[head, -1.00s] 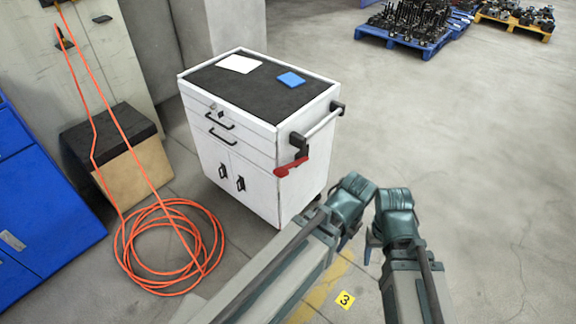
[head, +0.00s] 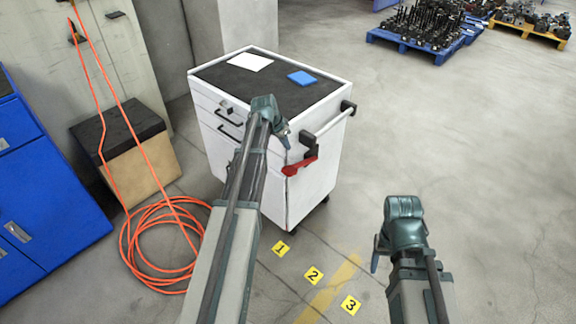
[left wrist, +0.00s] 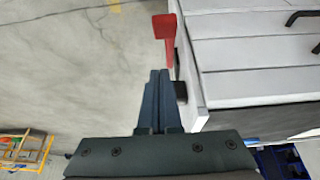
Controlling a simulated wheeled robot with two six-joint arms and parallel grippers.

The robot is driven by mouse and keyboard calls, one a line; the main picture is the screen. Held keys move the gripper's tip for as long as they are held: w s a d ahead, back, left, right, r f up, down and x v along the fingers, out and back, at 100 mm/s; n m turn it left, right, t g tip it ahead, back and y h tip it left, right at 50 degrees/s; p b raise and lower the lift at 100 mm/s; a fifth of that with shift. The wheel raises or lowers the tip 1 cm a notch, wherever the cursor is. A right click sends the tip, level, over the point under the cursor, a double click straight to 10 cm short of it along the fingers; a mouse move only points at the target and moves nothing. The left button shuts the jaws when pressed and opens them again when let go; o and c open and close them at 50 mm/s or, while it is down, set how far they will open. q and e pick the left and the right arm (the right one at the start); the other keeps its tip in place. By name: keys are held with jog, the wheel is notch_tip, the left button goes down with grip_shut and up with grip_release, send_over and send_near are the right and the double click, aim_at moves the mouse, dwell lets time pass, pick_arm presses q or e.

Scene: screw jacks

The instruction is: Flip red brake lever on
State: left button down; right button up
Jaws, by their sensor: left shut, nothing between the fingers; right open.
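The red brake lever (head: 299,167) is on the side of the white tool cart (head: 270,185), at the corner below the push handle. It also shows in the left wrist view (left wrist: 168,42), straight ahead of my fingertips. My left gripper (head: 288,140) is shut and empty, close to the cart's corner and just above the lever in the head view. In the left wrist view its closed fingers (left wrist: 160,74) point at the lever; I cannot tell whether they touch it. My right gripper (head: 375,264) is open and empty, over the floor right of the cart, its fingers partly hidden.
A white sheet (head: 250,62) and a blue pad (head: 302,78) lie on the cart's dark top. An orange hose (head: 150,245) is coiled on the floor at left, near a blue cabinet (head: 45,200). Yellow number markers (head: 314,275) lie on the floor.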

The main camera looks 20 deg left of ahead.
pick_arm(q)
jog(key=shift+w+a, duration=0.25)
jog(key=shift+a, duration=0.5)
jog(key=b, duration=1)
send_over(291, 168)
notch_tip(291, 168, down, 10)
jog(key=shift+a+r, duration=0.1)
jog(key=shift+r, duration=0.05)
jog(key=shift+s+a+f+b, duration=0.1)
jog(key=shift+s+f+b, duration=0.2)
jog(key=shift+f+b, duration=0.25)
jog(key=shift+s+f+b, duration=0.25)
jog(key=shift+f+b, duration=0.15)
jog(key=shift+f, duration=0.1)
jog(key=shift+s+a+f+b, duration=0.1)
jog(key=shift+s+f+b, duration=0.15)
jog(key=shift+f+b, duration=0.25)
